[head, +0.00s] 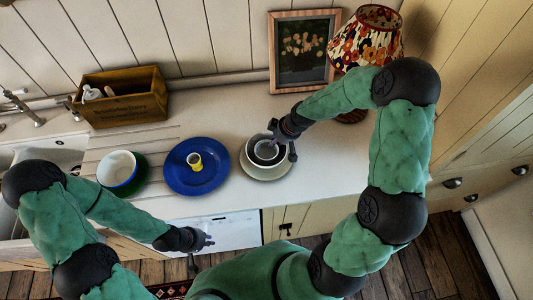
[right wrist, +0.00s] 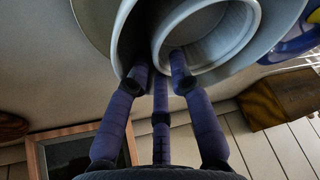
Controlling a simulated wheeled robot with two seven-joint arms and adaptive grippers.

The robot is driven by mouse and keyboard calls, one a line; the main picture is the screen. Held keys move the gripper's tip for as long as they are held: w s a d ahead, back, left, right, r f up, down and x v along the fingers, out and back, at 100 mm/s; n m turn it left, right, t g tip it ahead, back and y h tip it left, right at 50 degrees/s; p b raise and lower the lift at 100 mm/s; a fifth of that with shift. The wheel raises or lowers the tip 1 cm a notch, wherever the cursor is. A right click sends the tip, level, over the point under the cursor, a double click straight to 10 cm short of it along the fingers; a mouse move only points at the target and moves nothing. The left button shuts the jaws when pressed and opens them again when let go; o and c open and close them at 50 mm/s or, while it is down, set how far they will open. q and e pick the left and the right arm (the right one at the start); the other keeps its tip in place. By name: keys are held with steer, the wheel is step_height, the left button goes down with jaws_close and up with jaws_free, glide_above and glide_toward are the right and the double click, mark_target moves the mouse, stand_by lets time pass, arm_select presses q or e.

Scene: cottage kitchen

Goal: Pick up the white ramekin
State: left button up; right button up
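The white ramekin (head: 266,150) sits inside a larger pale bowl (head: 251,160) on a light plate (head: 262,173) on the counter. My right gripper (head: 283,141) is over its right rim, with its fingers spread. In the right wrist view the ramekin (right wrist: 222,38) tilts across the top, inside the bowl. There, one finger of my right gripper (right wrist: 158,75) reaches over the ramekin's rim and another lies near the bowl's edge; exact contact cannot be told. My left gripper (head: 202,250) is open and empty in front of the counter.
A blue plate (head: 182,183) with a yellow cup (head: 195,162) is left of the bowl. A wooden box (head: 125,108), a picture frame (head: 302,86) and a flowered lamp (head: 368,40) stand along the back.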

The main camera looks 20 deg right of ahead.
jaws_close()
steer(key=shift+r, duration=0.1)
steer(key=shift+r, duration=0.5)
step_height(320, 180, up, 2)
steer(key=shift+r, duration=0.2)
steer(key=s+a+r+p, duration=0.1)
steer(key=s+a+r, duration=0.8)
steer(key=s, duration=0.1)
steer(key=shift+s+a+r, duration=0.15)
steer(key=shift+a+r, duration=0.05)
steer(key=shift+a, duration=0.05)
